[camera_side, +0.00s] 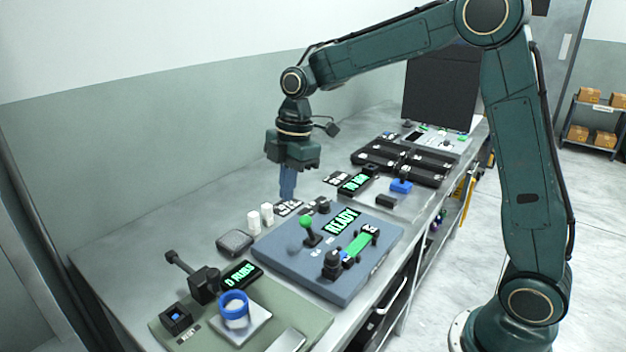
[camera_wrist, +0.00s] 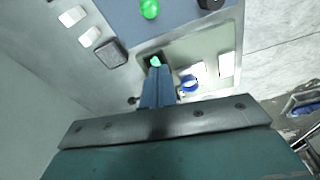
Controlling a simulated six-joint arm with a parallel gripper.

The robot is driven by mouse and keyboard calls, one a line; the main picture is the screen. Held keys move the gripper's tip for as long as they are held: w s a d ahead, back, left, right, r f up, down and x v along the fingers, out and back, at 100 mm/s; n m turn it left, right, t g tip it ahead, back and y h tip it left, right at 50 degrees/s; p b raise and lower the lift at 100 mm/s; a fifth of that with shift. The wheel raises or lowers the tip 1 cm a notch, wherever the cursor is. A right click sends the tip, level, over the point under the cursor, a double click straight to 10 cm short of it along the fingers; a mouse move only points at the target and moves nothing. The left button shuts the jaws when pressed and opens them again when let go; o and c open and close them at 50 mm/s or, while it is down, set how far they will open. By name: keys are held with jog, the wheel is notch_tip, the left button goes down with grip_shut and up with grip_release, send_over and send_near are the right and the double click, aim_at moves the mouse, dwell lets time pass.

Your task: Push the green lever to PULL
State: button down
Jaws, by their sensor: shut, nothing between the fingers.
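The green-knobbed lever (camera_side: 307,224) stands on a blue-grey panel with a lit READY display (camera_side: 341,221). Its green knob also shows at the top of the wrist view (camera_wrist: 149,9). The word PULL cannot be read in either view. My gripper (camera_side: 287,196) is shut and empty, pointing down above the bench, behind and left of the lever, apart from it. In the wrist view the closed fingers (camera_wrist: 156,72) show below the knob.
The blue-grey panel (camera_side: 270,252) also carries a black knob (camera_side: 331,264) and a green strip (camera_side: 360,243). A blue-rimmed cup (camera_side: 234,306) is on the front panel. Bare bench lies at left.

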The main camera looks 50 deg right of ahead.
aim_at(302, 217)
jog(key=shift+f, duration=0.1)
jog(key=f, duration=0.3)
jog(key=a+f, duration=0.1)
jog(key=f, duration=0.5)
jog(key=shift+w+a, duration=0.2)
jog(key=shift+w, duration=0.05)
jog(key=shift+d+f, duration=0.2)
jog(key=shift+f, duration=0.2)
jog(key=shift+s+d+r, duration=0.2)
jog(key=shift+d+r, duration=0.05)
jog(key=shift+d, duration=0.6)
jog(key=shift+s+d+r, duration=0.15)
jog(key=shift+d+r, duration=0.05)
jog(key=shift+d, duration=0.65)
jog(key=shift+d+r+y, duration=0.3)
jog(key=shift+d+y, duration=0.3)
jog(key=shift+d+r+y, duration=0.2)
jog(key=shift+d+y, duration=0.55)
jog(key=shift+y, duration=0.15)
jog(key=shift+d+y, duration=0.85)
jog(key=shift+d, duration=0.6)
jog(key=shift+d+y, duration=0.85)
jog(key=shift+d, duration=0.8)
